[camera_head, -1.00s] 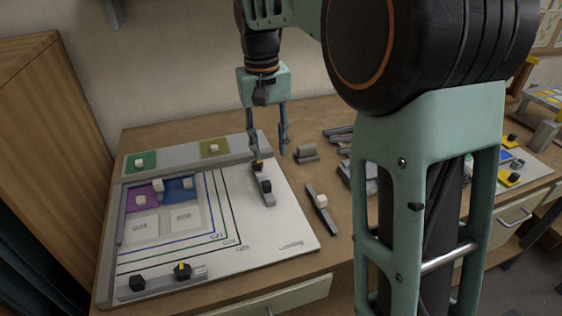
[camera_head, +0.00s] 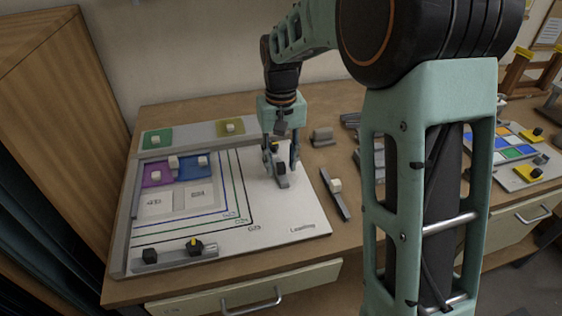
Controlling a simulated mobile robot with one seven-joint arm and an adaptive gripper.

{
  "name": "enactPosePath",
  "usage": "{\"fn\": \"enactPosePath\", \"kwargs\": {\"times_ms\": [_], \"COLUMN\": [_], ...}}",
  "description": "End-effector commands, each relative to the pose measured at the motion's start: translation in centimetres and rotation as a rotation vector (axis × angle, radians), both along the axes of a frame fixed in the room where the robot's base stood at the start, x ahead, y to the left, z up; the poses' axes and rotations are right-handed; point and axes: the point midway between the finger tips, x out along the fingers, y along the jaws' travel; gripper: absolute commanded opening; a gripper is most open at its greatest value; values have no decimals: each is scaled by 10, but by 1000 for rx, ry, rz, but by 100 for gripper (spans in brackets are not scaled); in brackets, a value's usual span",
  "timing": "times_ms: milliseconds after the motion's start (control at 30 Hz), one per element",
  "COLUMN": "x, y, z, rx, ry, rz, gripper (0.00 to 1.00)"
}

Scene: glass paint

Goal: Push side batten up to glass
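The side batten (camera_head: 282,182) is a short grey bar with a black knob and a yellow-marked cam. It lies on the right part of the white board (camera_head: 290,215), apart from the glass. The glass panes, purple (camera_head: 158,180) and blue (camera_head: 187,174) with two pale panes (camera_head: 157,205) in front, sit in the board's far-left corner. My gripper (camera_head: 282,165) points down with its fingers spread on either side of the batten's black knob. I cannot tell whether the fingers touch it. The fingers hide part of the batten's far end.
Another batten (camera_head: 174,257) with a black knob and cam lies along the board's front edge. A loose grey bar (camera_head: 336,193) with a pale block lies right of the board. Green (camera_head: 158,140) and olive (camera_head: 230,128) squares sit along the back strip. Board between glass and batten is clear.

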Motion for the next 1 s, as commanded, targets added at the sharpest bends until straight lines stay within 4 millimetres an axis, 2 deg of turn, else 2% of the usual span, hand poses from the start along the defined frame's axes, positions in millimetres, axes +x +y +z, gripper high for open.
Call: {"fn": "enactPosePath", "kwargs": {"times_ms": [233,567,867,1000], "x": [0,0,0,-1], "y": [0,0,0,8], "z": [-1,-1,0,0], "rx": [0,0,0,0], "ry": [0,0,-1,-1], "rz": [0,0,0,3], "gripper": [33,0,0,0]}}
